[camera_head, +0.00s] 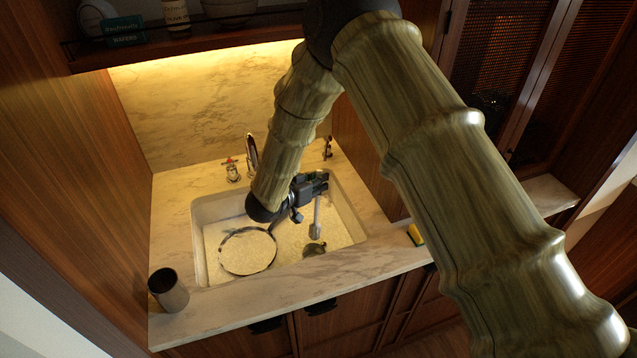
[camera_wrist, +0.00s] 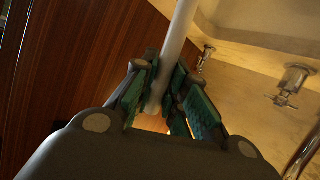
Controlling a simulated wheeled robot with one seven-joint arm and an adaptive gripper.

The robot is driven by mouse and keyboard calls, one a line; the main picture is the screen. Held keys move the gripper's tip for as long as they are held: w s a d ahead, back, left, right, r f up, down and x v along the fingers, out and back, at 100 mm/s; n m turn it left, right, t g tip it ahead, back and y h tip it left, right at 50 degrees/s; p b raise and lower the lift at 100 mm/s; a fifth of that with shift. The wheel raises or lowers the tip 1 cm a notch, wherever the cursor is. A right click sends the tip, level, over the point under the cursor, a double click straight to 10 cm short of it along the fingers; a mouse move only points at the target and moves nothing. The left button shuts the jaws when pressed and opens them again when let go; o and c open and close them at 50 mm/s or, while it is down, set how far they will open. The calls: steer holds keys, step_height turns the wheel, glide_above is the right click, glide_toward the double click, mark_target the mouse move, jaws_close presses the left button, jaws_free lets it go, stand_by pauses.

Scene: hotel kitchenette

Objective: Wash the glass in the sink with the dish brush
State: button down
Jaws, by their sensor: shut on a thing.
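My gripper (camera_head: 314,186) is over the right part of the sink (camera_head: 199,240), shut on the pale handle of the dish brush (camera_head: 316,229). The brush hangs down from it with its head lowest. In the wrist view the green-padded fingers (camera_wrist: 165,95) close around the pale grey handle (camera_wrist: 183,30). A small dark, greenish thing (camera_head: 314,249) lies on the sink floor just below the brush head. It may be the glass, but it is too small to tell. I cannot tell whether the brush touches it.
A dark-rimmed round plate or pan (camera_head: 247,251) lies in the sink's left part. A dark cup (camera_head: 168,290) stands on the counter's front left. A yellow sponge (camera_head: 415,235) lies right of the sink. The faucet (camera_head: 251,155) and taps stand behind; a shelf (camera_head: 190,50) hangs above.

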steer(key=shift+r+p, duration=0.9)
steer(key=shift+r, duration=1.3)
